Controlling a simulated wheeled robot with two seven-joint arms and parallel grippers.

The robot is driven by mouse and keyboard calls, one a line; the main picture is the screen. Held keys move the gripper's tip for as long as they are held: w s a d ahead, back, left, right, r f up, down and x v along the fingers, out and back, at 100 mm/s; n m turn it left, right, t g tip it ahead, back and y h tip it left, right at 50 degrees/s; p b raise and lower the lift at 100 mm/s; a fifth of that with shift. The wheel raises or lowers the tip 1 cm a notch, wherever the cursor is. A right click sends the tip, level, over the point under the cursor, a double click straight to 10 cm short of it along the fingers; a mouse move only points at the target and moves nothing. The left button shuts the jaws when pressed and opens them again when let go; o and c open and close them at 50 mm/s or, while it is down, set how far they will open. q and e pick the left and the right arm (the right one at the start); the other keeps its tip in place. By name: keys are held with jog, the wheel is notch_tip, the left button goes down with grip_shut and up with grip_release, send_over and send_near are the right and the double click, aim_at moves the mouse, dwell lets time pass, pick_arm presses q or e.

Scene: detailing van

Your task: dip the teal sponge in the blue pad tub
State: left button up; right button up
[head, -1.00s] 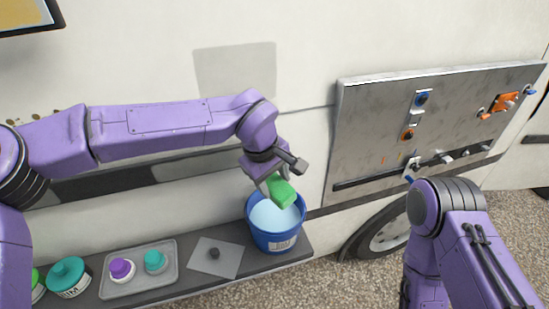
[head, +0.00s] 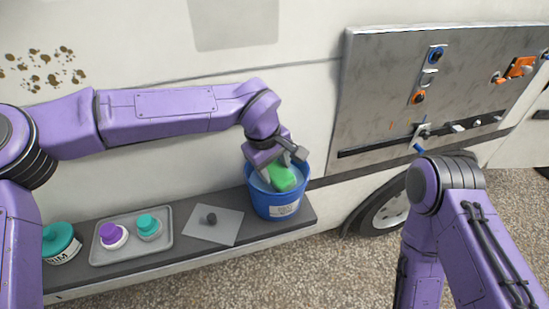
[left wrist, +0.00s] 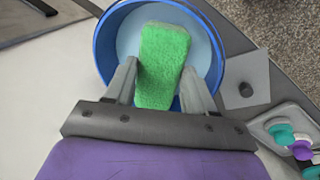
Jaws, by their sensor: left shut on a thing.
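The sponge in my left gripper (head: 282,165) looks bright green rather than teal. The green sponge (head: 284,178) is pinched between the two fingers, and it shows in the left wrist view (left wrist: 163,60) too. The blue tub (head: 280,207) stands at the right end of the shelf, with pale blue liquid in it. The sponge is at the tub's mouth, its lower end inside the rim. I cannot tell whether it touches the liquid. In the left wrist view the tub's rim (left wrist: 103,50) surrounds the sponge's far part. My right gripper is out of view.
A grey tray (head: 102,256) holds a purple-topped and a teal-topped piece. A grey square plate (head: 229,225) with a dark knob lies between tray and tub. A teal-lidded jar (head: 59,242) stands at left. A metal panel (head: 375,95) with fittings is on the van wall.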

pick_arm(q)
jog(key=x, duration=0.3)
jog(key=a+b+x, duration=0.1)
jog(key=x, duration=0.1)
jog(key=shift+s+d+f, duration=0.1)
jog(key=shift+s+f, duration=0.05)
jog(key=shift+s, duration=0.15)
jog(key=shift+f, duration=0.6)
jog(key=shift+r, duration=0.1)
